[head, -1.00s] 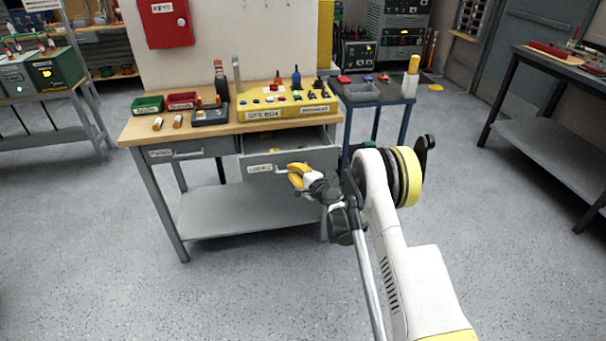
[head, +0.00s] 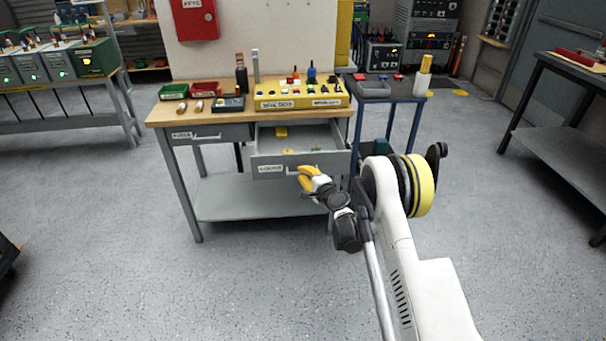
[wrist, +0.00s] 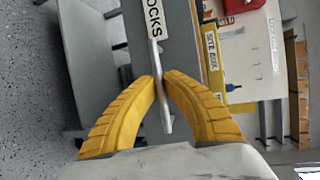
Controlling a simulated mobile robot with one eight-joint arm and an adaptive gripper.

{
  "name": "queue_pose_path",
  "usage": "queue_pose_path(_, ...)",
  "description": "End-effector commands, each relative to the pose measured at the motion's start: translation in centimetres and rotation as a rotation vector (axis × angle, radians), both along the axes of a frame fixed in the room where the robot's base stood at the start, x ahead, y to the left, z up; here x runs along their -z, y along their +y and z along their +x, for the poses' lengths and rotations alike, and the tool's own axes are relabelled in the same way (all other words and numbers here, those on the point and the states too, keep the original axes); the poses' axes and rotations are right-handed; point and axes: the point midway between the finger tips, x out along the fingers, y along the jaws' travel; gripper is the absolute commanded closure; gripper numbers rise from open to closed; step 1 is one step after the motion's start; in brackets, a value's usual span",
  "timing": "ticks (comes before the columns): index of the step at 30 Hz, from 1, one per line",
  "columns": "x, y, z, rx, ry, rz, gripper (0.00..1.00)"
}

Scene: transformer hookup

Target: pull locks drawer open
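The locks drawer (head: 285,160) under the right half of the workbench stands pulled out, and its inside shows from above with a few small yellow and green items. The wrist view shows its front, lettered "LOCKS" (wrist: 154,20), and its bar handle (wrist: 162,90). My gripper (head: 304,173) is at the drawer front in the head view. In the wrist view, the yellow fingers of my gripper (wrist: 162,80) are closed in on the handle from both sides, with the bar between their tips.
A second drawer (head: 208,134) on the left of the bench is shut. The wooden bench top (head: 160,113) carries bins, tools and a yellow box (head: 300,97). A blue-framed cart (head: 390,97) stands close on the right. The floor in front is clear.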

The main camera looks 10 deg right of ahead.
Motion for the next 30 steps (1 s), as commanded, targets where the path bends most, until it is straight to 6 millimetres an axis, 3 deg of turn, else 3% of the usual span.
queue_pose_path(1,0.0,0.1,0.0,-0.002,0.000,0.000,1.00)
queue_pose_path(4,0.0,0.1,0.0,-0.002,0.000,0.000,0.68)
queue_pose_path(15,-0.1,-0.2,-0.4,0.000,0.000,0.000,0.68)
queue_pose_path(24,-1.0,-2.0,-4.9,-0.001,0.000,0.000,0.68)
queue_pose_path(30,-1.3,-2.8,-6.7,-0.001,0.000,0.000,0.68)
